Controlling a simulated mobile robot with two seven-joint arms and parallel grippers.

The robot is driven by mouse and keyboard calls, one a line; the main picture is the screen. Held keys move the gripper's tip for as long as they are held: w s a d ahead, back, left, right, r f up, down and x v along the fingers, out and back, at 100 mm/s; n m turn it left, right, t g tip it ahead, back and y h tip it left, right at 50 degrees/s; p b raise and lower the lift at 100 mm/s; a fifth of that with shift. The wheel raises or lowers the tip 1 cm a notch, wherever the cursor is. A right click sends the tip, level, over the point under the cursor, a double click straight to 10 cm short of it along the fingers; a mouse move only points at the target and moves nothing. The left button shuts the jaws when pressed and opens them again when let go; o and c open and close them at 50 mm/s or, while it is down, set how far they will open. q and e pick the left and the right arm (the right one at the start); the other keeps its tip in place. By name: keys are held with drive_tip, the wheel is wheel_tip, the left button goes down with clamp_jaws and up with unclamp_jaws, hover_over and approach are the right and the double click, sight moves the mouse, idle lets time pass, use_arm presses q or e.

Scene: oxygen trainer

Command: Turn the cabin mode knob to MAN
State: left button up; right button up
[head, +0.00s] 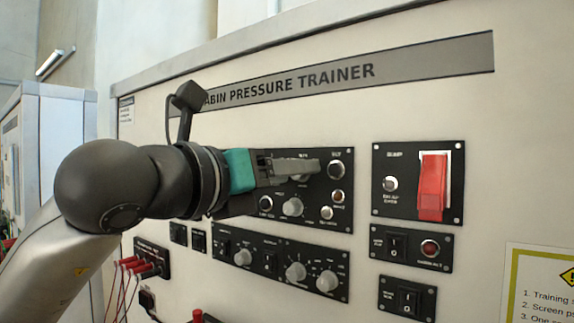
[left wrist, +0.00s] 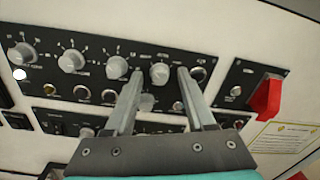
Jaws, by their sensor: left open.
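My left gripper (head: 308,167) reaches in from the left, in front of the upper black control panel (head: 343,220). In the left wrist view its two fingers are apart and nothing is held. A grey round knob (left wrist: 160,72) shows between the fingertips there, seemingly the cabin mode knob, though its label is too small to read. Whether the fingers touch it I cannot tell. In the head view the fingers mostly cover this knob. A lower grey knob (head: 292,207) sits below the fingers. My right gripper is not in view.
A red guarded switch (head: 432,188) is on the panel to the right, also in the left wrist view (left wrist: 267,97). More knobs (head: 327,281) and switches sit below. Red plugs with cables (head: 140,267) are at lower left.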

use_arm(q)
drive_tip(key=shift+c, duration=0.3)
clamp_jaws()
idle(0.3)
